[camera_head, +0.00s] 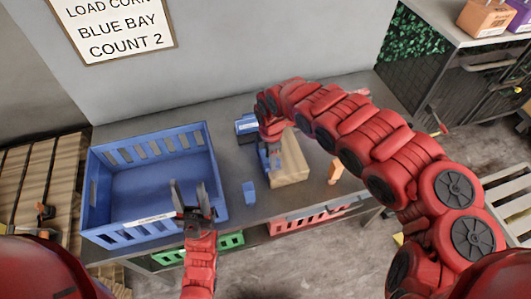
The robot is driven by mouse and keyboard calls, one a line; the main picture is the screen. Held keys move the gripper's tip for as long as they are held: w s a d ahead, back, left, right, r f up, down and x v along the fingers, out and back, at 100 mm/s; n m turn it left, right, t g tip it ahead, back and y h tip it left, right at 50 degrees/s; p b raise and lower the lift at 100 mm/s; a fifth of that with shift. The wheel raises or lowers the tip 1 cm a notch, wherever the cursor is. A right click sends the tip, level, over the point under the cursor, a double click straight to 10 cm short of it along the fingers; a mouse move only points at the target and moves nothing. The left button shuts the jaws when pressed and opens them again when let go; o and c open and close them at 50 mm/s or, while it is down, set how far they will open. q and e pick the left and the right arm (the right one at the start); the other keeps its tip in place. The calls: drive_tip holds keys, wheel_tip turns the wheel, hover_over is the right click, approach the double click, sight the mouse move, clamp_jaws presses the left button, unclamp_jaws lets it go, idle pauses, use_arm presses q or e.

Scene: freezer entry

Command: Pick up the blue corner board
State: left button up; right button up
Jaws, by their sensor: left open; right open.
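A small blue upright piece (249,193), which looks like a corner board, stands on the grey table right of the blue crate. More blue shows beside the tan block (292,162), close to my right gripper (269,150); I cannot tell its shape. My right gripper reaches down there from the right, its fingers partly hidden by the arm and block. Another blue item (246,125) with a pale label lies behind it. My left gripper (189,194) is open and empty, its fingers pointing up in front of the blue crate's inside, left of the small blue piece.
The blue crate (205,150) fills the table's left side and looks empty. An orange piece (335,170) stands on the right. Green (230,241) and red (285,224) crates sit below the front edge.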

drive_tip(key=shift+f, duration=1.3)
clamp_jaws()
